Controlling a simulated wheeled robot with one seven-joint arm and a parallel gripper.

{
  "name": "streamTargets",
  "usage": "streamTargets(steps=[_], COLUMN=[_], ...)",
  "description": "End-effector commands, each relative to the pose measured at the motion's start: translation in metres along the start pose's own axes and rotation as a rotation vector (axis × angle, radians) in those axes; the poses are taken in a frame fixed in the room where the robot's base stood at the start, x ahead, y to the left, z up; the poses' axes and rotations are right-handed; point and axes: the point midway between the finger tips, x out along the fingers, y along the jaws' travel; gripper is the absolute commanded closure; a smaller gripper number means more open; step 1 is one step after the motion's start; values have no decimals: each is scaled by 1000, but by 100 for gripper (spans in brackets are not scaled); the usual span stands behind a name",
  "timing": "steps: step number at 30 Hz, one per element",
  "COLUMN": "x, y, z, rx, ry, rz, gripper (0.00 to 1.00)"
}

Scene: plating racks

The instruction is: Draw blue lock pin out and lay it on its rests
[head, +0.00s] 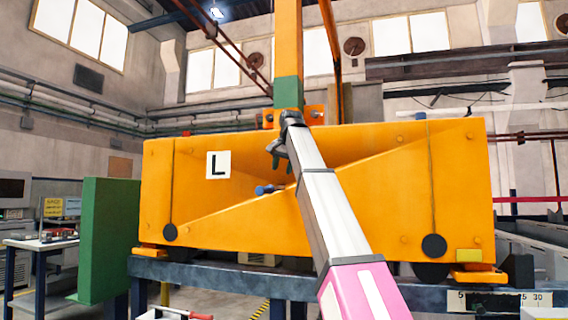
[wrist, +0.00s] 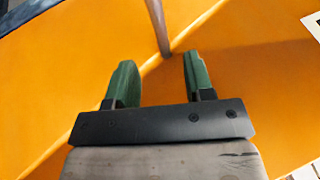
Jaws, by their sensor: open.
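The blue lock pin (head: 266,190) shows as a short blue end on the front of the orange beam (head: 370,215), near its middle. My gripper (head: 281,164) is in front of the beam, just above the pin in the head view. Its two green fingers (wrist: 160,72) are apart with nothing between their tips in the wrist view. I cannot pick out the pin's rests.
A white plate marked L (head: 218,164) is on the beam's upper left. An orange post with a green band (head: 288,92) rises behind my gripper. A blue-grey rail (head: 215,279) runs below the beam. A green panel (head: 108,235) and a side table (head: 40,243) stand left.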

Motion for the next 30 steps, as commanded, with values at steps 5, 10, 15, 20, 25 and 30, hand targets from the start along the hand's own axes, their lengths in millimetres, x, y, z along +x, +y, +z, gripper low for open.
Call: streamTargets(steps=[5,10,15,20,25,30], x=[32,59,76,84,85,84], y=[1,1,1,0,0,0], z=[1,1,0,0,0,0], rx=[-1,-1,-1,-1,-1,-1], ry=[-1,-1,-1,0,0,0], rz=[1,1,1,0,0,0], gripper=[52,52,52,52,52,68])
